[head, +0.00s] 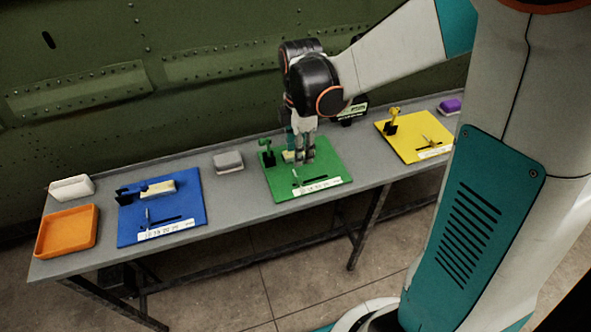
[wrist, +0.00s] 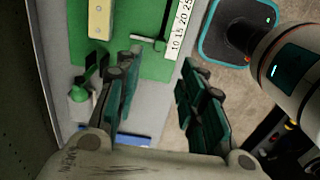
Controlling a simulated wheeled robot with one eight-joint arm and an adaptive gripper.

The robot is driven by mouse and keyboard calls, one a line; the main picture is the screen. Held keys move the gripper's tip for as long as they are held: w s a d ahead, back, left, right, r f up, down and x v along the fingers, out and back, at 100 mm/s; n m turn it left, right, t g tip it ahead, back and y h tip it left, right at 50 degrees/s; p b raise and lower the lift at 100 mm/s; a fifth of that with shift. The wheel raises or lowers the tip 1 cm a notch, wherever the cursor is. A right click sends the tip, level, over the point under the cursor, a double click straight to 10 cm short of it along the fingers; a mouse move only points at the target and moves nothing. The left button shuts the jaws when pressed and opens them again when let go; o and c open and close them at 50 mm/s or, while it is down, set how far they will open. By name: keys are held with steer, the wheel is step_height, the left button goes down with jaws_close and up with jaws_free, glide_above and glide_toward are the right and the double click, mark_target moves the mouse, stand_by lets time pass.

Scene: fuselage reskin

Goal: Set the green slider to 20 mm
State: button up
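The green board (head: 331,170) lies on the grey table, below my gripper (head: 305,160). Its slider (head: 295,178) is a small upright pin at the left end of a dark slot, behind a white number strip (head: 317,187). In the wrist view, the slider (wrist: 148,40) shows as a pale rod with a dark knob, next to the 10 mark of the strip (wrist: 178,32), which reads 10, 15, 20, 25. My gripper (wrist: 160,68) is open there, its two fingers wide apart with nothing between them. The slider is just beyond the fingertips, apart from them.
The green board also carries a pale yellow block (wrist: 100,20) and a green clamp-like fixture (head: 267,153). A blue board (head: 190,205) stands left, a yellow board (head: 405,145) right. A grey block (head: 228,162) and an orange tray (head: 68,250) are also on the table.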

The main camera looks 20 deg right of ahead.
mark_target(299, 178)
step_height(299, 178, down, 11)
steer(key=b, duration=0.3)
steer(key=shift+f+b, duration=0.15)
steer(key=shift+b, duration=0.15)
jaws_close()
